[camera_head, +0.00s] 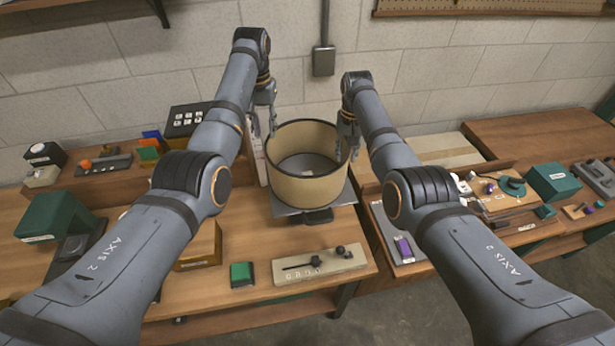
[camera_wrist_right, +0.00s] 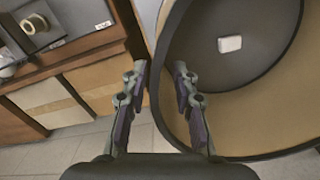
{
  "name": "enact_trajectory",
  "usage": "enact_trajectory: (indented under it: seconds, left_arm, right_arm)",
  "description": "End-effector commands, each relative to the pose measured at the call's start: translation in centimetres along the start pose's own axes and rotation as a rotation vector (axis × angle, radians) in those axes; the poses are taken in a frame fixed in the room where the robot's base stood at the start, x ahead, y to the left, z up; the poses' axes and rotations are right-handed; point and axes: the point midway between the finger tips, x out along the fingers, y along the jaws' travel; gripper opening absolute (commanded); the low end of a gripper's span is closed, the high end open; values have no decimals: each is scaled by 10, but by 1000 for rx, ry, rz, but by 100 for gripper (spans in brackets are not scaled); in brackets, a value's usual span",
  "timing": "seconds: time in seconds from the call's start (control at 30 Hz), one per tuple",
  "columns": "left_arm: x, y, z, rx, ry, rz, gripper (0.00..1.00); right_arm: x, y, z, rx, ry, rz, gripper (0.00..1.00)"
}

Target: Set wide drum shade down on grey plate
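The wide drum shade (camera_head: 310,188) is a tan cylinder with dark rims, standing upright at the middle of the bench. The grey plate (camera_head: 284,210) lies under it, its corners showing around the shade's bottom, and the two seem to touch. My left gripper (camera_head: 265,131) is at the shade's left rim, its fingers apart. My right gripper (camera_head: 347,150) is at the right rim. In the right wrist view, the fingers of the right gripper (camera_wrist_right: 158,98) are spread with the shade's wall (camera_wrist_right: 161,75) between them and gaps beside it. The fingertips' depth along the wall is unclear.
A small white block (camera_wrist_right: 230,43) shows inside the shade. A beige panel with black knobs (camera_head: 320,264) and a green block (camera_head: 242,274) lie in front. A grey tray (camera_head: 387,229) stands to the right. A wall conduit box (camera_head: 324,61) is behind.

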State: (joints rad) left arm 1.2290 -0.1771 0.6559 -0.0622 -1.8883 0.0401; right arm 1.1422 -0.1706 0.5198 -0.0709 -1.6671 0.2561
Motion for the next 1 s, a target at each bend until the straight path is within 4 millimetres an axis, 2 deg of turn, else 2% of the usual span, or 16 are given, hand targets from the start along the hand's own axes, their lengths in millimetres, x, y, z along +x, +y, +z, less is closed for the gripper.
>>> enact_trajectory:
  seconds: [0.2, 0.4, 0.57, 1.0]
  left_arm:
    - [0, 0, 0, 0, 0, 0, 28]
    - [1, 0, 0, 0, 0, 0, 28]
    - [1, 0, 0, 0, 0, 0, 28]
    - [0, 0, 0, 0, 0, 0, 28]
  right_arm:
    - [-56, 0, -1, 0, 4, -1, 28]
    - [-89, 0, 0, 0, 1, 0, 28]
    - [-98, 0, 0, 0, -1, 0, 28]
    - [-98, 0, 0, 0, -1, 0, 28]
